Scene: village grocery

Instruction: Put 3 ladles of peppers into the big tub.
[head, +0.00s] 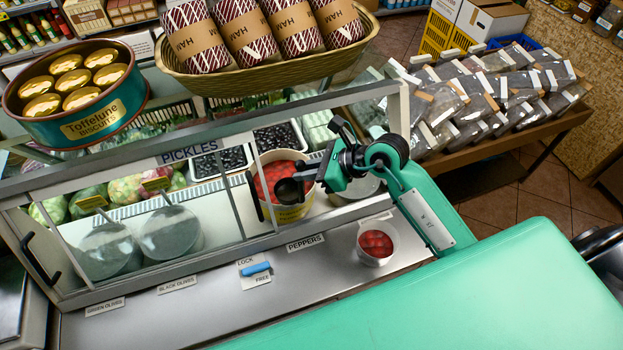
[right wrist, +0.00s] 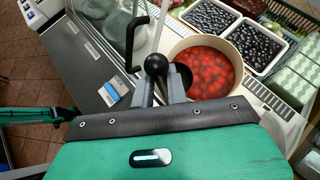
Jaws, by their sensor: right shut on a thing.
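My right gripper (head: 314,173) is shut on a dark ladle (head: 289,190), whose bowl hangs over the cream pepper bucket (head: 292,213) in the counter case. Red peppers in liquid fill much of the bucket. In the right wrist view, the black ball end of the ladle (right wrist: 156,65) sits between the fingers and the dark bowl (right wrist: 184,77) is at the bucket's near side. Whether the bowl holds peppers cannot be seen. A white tub (head: 368,255) with red peppers in it stands on the steel counter. My left gripper is not clearly seen.
The glass door's black handle (head: 254,196) stands left of the bucket. A lock card with a blue slider (head: 256,268) lies on the counter. Trays of black olives (head: 220,161) sit behind the glass. A basket (head: 270,73) and biscuit tin (head: 75,92) stand above. The front counter is mostly clear.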

